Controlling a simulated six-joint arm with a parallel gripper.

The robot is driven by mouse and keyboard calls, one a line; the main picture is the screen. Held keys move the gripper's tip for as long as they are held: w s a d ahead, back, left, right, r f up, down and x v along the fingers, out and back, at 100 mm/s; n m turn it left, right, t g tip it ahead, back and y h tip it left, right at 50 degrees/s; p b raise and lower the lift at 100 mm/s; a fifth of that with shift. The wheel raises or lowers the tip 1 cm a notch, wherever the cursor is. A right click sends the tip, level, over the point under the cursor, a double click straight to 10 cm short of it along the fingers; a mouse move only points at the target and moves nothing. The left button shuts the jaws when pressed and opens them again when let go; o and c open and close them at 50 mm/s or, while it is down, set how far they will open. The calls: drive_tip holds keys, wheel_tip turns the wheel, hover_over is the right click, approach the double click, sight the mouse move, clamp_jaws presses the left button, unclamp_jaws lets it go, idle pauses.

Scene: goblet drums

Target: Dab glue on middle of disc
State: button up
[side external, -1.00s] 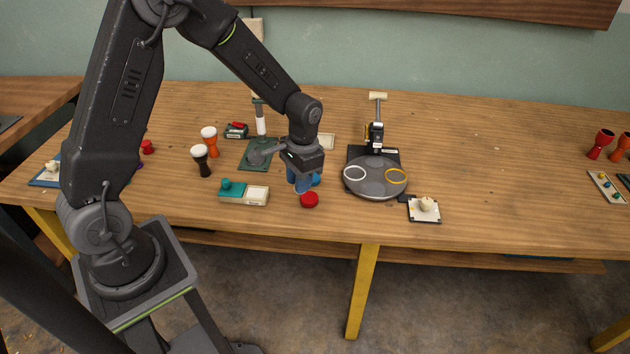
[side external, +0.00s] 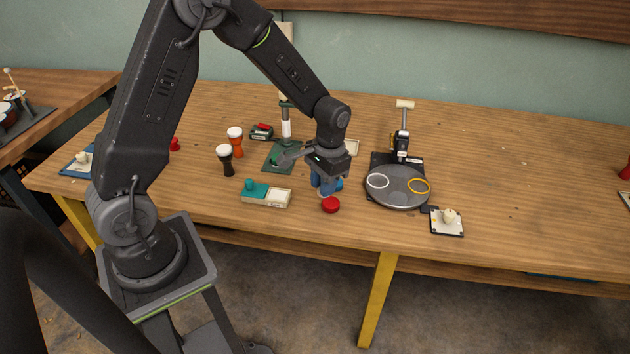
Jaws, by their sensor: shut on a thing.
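A round grey disc (side external: 397,199) lies on a black-backed stand towards the right of the bench. A white ring (side external: 377,181) and a yellow ring (side external: 419,186) lie on its left and right sides, and its middle is bare. My gripper (side external: 320,177) is left of the disc, low over the bench, pointing down. It is shut on a blue piece (side external: 326,187), whose shape is partly hidden by the gripper. I cannot tell whether the blue piece touches the bench. I cannot make out which thing is the glue.
A red round piece (side external: 330,205) sits just in front of my gripper. A teal-and-cream block (side external: 267,194) is to its left. Two goblet drums (side external: 225,158) stand farther left. A white pad with a cream knob (side external: 447,223) is in front of the disc. The bench far right is mostly clear.

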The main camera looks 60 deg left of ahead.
drive_tip(key=w+a+r+n+h, duration=0.2)
drive_tip(key=a+n, duration=0.7)
drive_tip(key=a, duration=1.5)
drive_tip(key=shift+y, duration=0.5)
drive_tip(key=shift+w+d+f, duration=0.1)
drive_tip(key=shift+w+f, duration=0.05)
drive_tip(key=shift+f, duration=0.95)
drive_tip(key=shift+w+f, duration=0.15)
drive_tip(key=shift+f, duration=0.95)
drive_tip(key=shift+w+d+f, duration=0.1)
drive_tip(key=shift+w+f, duration=0.05)
drive_tip(key=shift+f, duration=0.95)
drive_tip(key=shift+s+a+f, duration=0.35)
drive_tip(key=shift+a+f, duration=0.1)
drive_tip(key=shift+f, duration=0.05)
drive_tip(key=shift+s+a, duration=1.05)
drive_tip(key=shift+w+d, duration=1.35)
drive_tip(key=shift+w+r, duration=0.15)
wheel_tip(320, 180, up, 8)
